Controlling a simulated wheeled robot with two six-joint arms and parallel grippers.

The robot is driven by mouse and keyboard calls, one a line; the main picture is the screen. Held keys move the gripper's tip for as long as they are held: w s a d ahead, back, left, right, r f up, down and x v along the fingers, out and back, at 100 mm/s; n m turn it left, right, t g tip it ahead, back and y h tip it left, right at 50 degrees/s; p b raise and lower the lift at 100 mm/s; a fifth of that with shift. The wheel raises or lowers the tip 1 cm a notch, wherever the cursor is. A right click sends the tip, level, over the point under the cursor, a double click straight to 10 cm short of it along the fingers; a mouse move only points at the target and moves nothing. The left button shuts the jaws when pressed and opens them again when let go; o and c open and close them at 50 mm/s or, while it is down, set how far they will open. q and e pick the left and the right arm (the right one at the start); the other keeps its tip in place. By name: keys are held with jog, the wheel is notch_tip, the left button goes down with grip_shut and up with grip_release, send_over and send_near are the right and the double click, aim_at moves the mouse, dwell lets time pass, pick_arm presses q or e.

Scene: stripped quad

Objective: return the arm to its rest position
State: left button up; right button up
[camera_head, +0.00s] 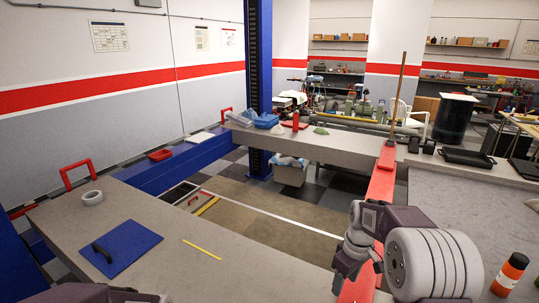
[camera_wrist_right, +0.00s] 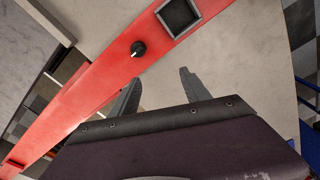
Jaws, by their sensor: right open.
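My right arm comes in at the lower right of the head view, bent at the wrist in front of the red beam. Its gripper (camera_head: 347,283) hangs low beside the beam, partly hidden by the wrist. In the right wrist view my right gripper (camera_wrist_right: 160,76) has its two grey fingers apart with nothing between them. They point toward a grey surface and the red beam (camera_wrist_right: 92,98), which carries a black knob (camera_wrist_right: 138,48) and a dark square recess. Part of my left arm shows at the bottom left edge; its fingers are out of view.
The red beam (camera_head: 382,181) crosses between grey benches. An orange-and-black bottle (camera_head: 510,274) stands right of my right arm. A blue plate (camera_head: 121,248) with a black handle, a tape roll (camera_head: 92,198) and a yellow strip (camera_head: 202,249) lie on the left bench. A black tray (camera_head: 467,158) lies at the back right.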

jog(key=s+a+f+m, duration=0.1)
jog(key=s+a, duration=0.1)
jog(key=s, duration=0.4)
jog(key=s+a+f+m, duration=0.2)
jog(key=s, duration=0.4)
jog(key=s+a+f+m, duration=0.2)
jog(key=s, duration=0.5)
jog(key=shift+a+b, duration=0.15)
jog(key=shift+b, duration=0.2)
jog(key=shift+w+f+m+t, duration=0.1)
jog(key=shift+w+m+t, duration=0.25)
jog(key=shift+m, duration=0.35)
jog(key=shift+w, duration=0.25)
jog(key=shift+w+m, duration=0.1)
jog(key=shift+m, duration=0.2)
